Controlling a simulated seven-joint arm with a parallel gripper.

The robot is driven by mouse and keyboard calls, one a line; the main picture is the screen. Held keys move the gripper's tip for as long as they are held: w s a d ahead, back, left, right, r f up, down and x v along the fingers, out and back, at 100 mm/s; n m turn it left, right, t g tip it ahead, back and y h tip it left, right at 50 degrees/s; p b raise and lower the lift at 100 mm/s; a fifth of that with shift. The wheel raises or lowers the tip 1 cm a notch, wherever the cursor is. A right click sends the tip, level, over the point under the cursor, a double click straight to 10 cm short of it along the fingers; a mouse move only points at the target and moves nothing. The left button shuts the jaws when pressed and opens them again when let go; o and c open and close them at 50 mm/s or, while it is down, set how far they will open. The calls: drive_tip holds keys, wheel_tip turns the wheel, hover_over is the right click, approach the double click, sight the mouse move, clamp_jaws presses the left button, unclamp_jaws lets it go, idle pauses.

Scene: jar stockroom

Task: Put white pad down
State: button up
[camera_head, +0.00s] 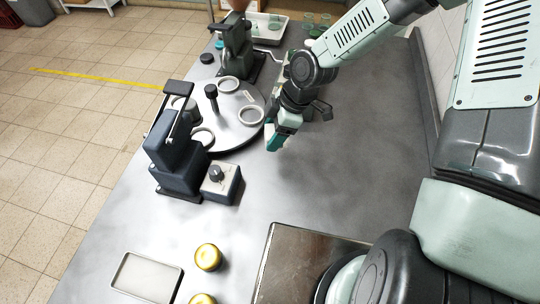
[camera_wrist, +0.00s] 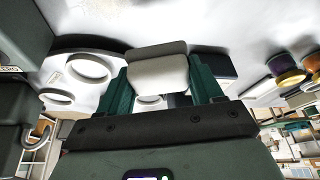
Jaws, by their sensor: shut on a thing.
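My gripper (camera_head: 274,139) hangs above the grey bench, just right of the round turntable, in the head view. In the wrist view my gripper (camera_wrist: 160,66) has its two green fingers closed on either side of a white pad (camera_wrist: 158,76). The pad is a pale, rounded block with a grey face along its upper edge. In the head view the pad is hard to make out behind the fingers. I cannot tell the exact gap between the pad and the bench.
The turntable (camera_head: 229,128) carries pale rings and a black knob post. A dark press (camera_head: 178,157) and a dial box (camera_head: 220,183) stand left of the gripper. Yellow-lidded jars (camera_head: 208,257) and a shallow tray (camera_head: 147,277) are nearer. Bench below the gripper is clear.

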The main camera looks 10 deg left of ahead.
drive_tip(key=s+a+r+n+g+h, duration=0.1)
drive_tip(key=s+n+g, duration=0.1)
drive_tip(key=s+n, duration=0.3)
hover_over(258, 176)
drive_tip(key=d, duration=0.1)
drive_tip(key=f, duration=0.4)
drive_tip(key=shift+w+f, duration=0.4)
drive_tip(key=shift+f, duration=2.3)
drive_tip(key=shift+f, duration=0.1)
drive_tip(key=o, duration=1.1)
drive_tip(key=v, duration=1.2)
drive_tip(key=shift+d, duration=0.1)
